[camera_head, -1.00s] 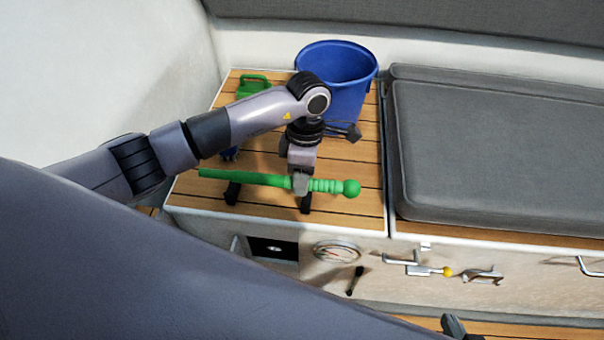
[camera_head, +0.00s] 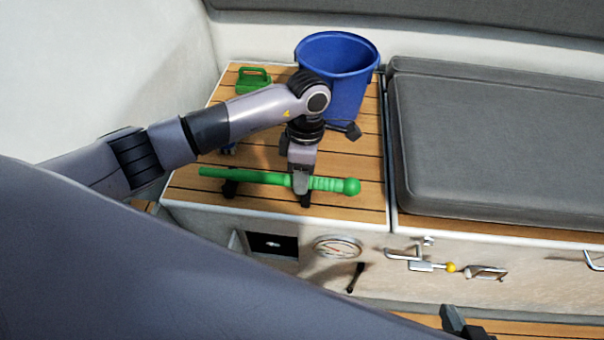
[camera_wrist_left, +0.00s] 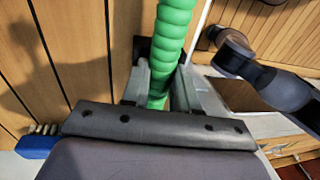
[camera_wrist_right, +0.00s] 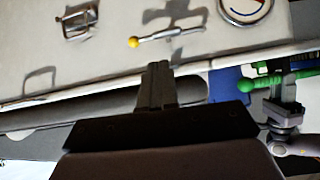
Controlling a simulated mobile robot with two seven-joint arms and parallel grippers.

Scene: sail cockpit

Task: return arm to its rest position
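A green bar with a ribbed grip and round knob (camera_head: 345,186) lies level across the wooden locker top, at two black supports (camera_head: 230,187). I cannot tell if it fully rests on them. My left gripper (camera_head: 301,184) points down and is shut on the bar beside the ribbed grip. In the left wrist view its fingers (camera_wrist_left: 163,88) flank the green bar (camera_wrist_left: 172,40) closely. My right gripper (camera_wrist_right: 160,82) is shut and empty, in front of the locker face. The bar also shows in the right wrist view (camera_wrist_right: 275,82).
A blue bucket (camera_head: 345,75) stands behind my left gripper, and a green container (camera_head: 252,80) is at the back left. A grey cushion (camera_head: 490,150) covers the bench at right. A gauge (camera_head: 338,247) and latches (camera_head: 420,262) are on the front face.

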